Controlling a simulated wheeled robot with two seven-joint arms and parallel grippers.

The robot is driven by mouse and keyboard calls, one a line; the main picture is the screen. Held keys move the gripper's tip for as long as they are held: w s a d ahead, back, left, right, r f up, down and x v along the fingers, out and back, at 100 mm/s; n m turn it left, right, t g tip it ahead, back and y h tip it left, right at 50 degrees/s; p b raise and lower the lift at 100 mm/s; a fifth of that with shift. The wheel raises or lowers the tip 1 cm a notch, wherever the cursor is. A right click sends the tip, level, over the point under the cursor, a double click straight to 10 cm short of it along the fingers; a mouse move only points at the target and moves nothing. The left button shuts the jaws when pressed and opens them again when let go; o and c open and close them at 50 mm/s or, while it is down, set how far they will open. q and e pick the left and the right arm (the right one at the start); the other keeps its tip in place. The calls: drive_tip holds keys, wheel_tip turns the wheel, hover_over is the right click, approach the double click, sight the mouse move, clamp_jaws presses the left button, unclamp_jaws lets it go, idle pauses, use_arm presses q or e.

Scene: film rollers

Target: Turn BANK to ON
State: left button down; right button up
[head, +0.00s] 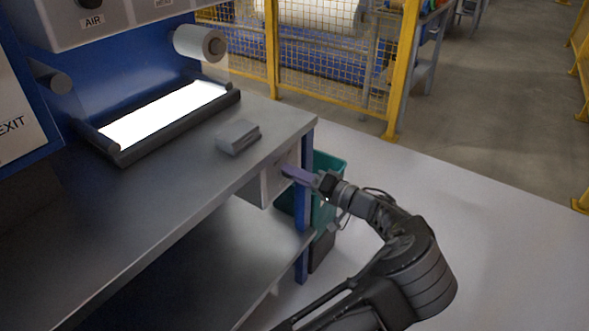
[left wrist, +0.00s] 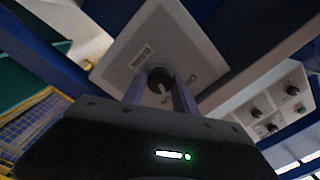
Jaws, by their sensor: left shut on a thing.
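A pale control box (head: 265,181) hangs under the right end of the metal bench. In the left wrist view its face (left wrist: 190,40) carries a black rotary knob (left wrist: 160,76) with a light pointer line, plus small labels too blurred to read. My left gripper (head: 289,173) reaches the box front from the right. In the left wrist view the gripper's two purplish fingers (left wrist: 159,90) lie on either side of the knob and are shut on it. In the head view the knob is hidden behind the fingers. My right gripper is not in view.
The bench (head: 180,185) holds a lit panel (head: 165,112) and a small grey block (head: 238,137). A teal bin (head: 326,165) stands close behind my gripper. A panel labelled AIR (head: 92,22) is above. A yellow mesh fence (head: 330,60) stands behind; floor at right is clear.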

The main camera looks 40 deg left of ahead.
use_arm(q)
drive_tip(key=shift+m+p, duration=0.4)
drive_tip(key=shift+m, duration=0.7)
drive_tip(key=c, duration=1)
unclamp_jaws()
drive_tip(key=shift+d, duration=0.1)
drive_tip(key=d, duration=0.7)
drive_tip(key=shift+d, duration=0.3)
drive_tip(key=shift+f, duration=0.1)
